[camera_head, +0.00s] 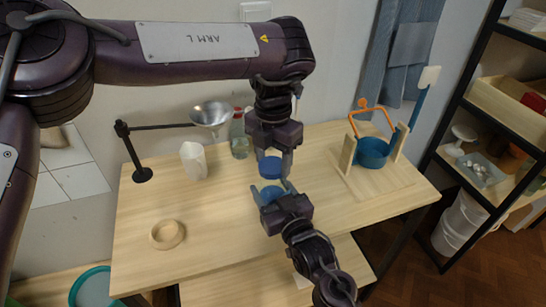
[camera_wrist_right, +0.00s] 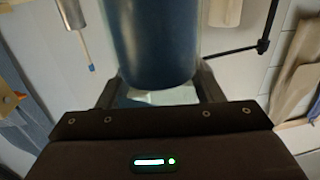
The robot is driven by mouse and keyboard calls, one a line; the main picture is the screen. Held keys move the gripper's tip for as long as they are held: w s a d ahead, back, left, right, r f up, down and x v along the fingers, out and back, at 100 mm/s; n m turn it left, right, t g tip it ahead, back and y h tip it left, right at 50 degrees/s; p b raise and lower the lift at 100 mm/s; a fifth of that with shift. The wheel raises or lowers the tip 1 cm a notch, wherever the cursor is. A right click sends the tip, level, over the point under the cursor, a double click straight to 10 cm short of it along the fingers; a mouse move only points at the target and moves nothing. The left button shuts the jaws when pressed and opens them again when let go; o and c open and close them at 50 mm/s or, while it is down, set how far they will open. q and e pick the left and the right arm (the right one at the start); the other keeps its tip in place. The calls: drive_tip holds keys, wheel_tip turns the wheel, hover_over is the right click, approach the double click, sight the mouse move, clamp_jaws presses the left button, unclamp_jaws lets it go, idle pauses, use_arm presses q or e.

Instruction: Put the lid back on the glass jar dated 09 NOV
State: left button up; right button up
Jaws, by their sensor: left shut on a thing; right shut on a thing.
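A blue lid (camera_head: 270,167) is held in my left gripper (camera_head: 272,155), which is shut on it from above. Directly below is a small jar (camera_head: 268,191) with blue showing and a yellowish top. My right gripper (camera_head: 273,190) is shut around the jar from the front. Lid and jar are roughly in line; whether they touch cannot be told. In the right wrist view a large dark blue cylindrical body (camera_wrist_right: 152,40) rises beyond the fingers, with a pale patch below it. No date is readable, and the fingers hide part of the jar.
A white pitcher (camera_head: 193,161), a red-capped bottle (camera_head: 239,137) and a funnel on a stand (camera_head: 210,115) are at the table's back. A wooden frame with a blue pot (camera_head: 372,153) stands right. Bare tabletop lies between them.

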sight(272, 166)
use_arm(q)
drive_tip(key=shift+f, duration=0.9)
drive_tip(key=shift+f, duration=0.55)
use_arm(e)
clamp_jaws()
use_arm(q)
drive_tip(key=m, duration=1.1)
drive_tip(key=shift+s, duration=0.1)
drive_tip(key=m, duration=0.5)
drive_tip(key=shift+s, duration=0.1)
drive_tip(key=m, duration=1)
